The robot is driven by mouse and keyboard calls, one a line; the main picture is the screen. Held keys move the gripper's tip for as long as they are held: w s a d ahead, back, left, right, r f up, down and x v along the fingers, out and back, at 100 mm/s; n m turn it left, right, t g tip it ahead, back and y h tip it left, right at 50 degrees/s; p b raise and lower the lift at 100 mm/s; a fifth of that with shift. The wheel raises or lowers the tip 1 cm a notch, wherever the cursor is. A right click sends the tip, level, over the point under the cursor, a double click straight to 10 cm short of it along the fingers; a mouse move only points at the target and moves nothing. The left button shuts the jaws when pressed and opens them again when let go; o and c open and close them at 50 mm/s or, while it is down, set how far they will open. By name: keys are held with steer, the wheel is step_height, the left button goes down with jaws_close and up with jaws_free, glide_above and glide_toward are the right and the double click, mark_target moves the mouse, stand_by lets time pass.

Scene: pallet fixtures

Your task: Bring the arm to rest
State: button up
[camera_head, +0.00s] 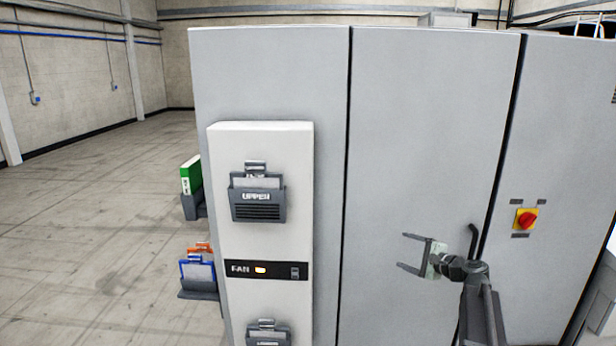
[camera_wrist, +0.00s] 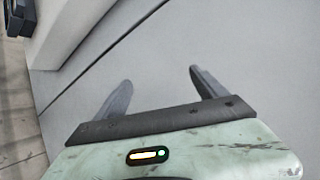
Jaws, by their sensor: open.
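My gripper (camera_head: 402,251) is at the lower right in the head view, in front of the grey cabinet (camera_head: 425,130). Its two fingers are spread apart and point left, with nothing between them. In the wrist view my gripper (camera_wrist: 158,82) also shows open and empty, with the plain grey cabinet face (camera_wrist: 230,45) beyond the fingers. I cannot tell how wide the gap between the fingertips and the cabinet is.
A white panel (camera_head: 262,140) marked UPPER and FAN juts out left of my gripper. A black handle (camera_head: 473,240) and a red rotary switch (camera_head: 526,219) are on the cabinet at right. Holders with a green binder (camera_head: 191,175) and blue-edged folder (camera_head: 198,272) stick out left. Open floor (camera_head: 90,230) lies beyond.

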steer(key=s+a+f+n+g, duration=0.3)
steer(key=s+a+f, duration=0.1)
steer(key=a, duration=0.5)
steer(key=s+a+f+n+g, duration=0.2)
steer(key=s+a+f+n, duration=0.15)
steer(key=a, duration=0.45)
steer(key=s+a+f+n+g, duration=0.3)
steer(key=s+a, duration=0.1)
steer(key=a, duration=0.5)
steer(key=s+f+n+g+h, duration=0.35)
steer(key=s+f, duration=0.25)
steer(key=s, duration=0.5)
steer(key=s+d+f+n+g+h, duration=0.2)
steer(key=s+d+n+h, duration=0.1)
steer(key=s+d, duration=0.3)
steer(key=shift+s+d+h, duration=0.3)
steer(key=shift+d+h, duration=0.25)
steer(key=shift+d, duration=0.65)
